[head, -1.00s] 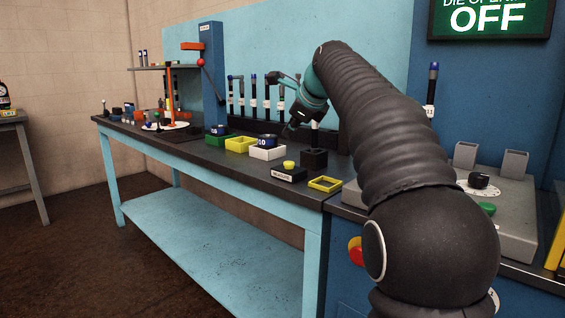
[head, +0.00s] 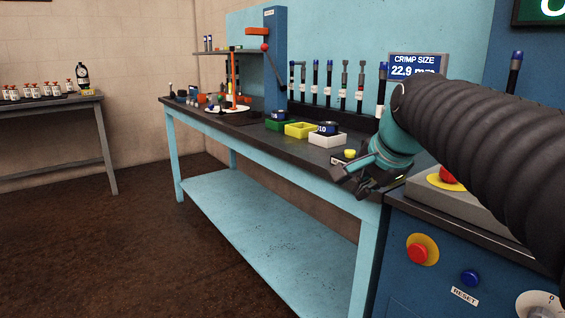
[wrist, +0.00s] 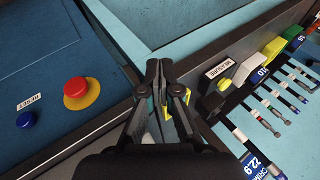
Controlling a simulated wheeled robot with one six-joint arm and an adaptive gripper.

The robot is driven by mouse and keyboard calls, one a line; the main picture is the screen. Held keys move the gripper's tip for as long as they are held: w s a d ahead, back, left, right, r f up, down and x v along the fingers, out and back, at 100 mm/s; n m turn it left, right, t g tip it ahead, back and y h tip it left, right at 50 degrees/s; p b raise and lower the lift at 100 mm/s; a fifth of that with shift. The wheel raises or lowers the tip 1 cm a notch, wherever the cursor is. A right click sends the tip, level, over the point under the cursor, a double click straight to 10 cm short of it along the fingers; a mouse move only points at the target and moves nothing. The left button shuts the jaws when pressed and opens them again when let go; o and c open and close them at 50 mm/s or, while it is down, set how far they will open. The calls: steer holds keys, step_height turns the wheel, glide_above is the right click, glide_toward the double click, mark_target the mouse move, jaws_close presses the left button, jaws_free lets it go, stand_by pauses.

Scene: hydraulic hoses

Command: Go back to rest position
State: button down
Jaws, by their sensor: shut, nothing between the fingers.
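My gripper (head: 362,180) is in the head view, at the end of my dark ribbed arm with its teal wrist. It hangs over the front edge of the blue workbench (head: 275,166), near its right end. In the wrist view my gripper (wrist: 159,68) points down over the bench edge, with its fingers together and nothing between them. The light blue lower shelf shows beyond the fingertips.
The blue machine cabinet with a red button (head: 417,253) and a blue reset button (head: 470,278) stands close on the right. A side table (head: 50,103) stands left; the floor between is clear.

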steer(key=s+f+n+g+h, duration=0.1)
steer(key=s+f+n, duration=1.1)
steer(key=s+f, duration=0.7)
steer(key=shift+s, duration=0.75)
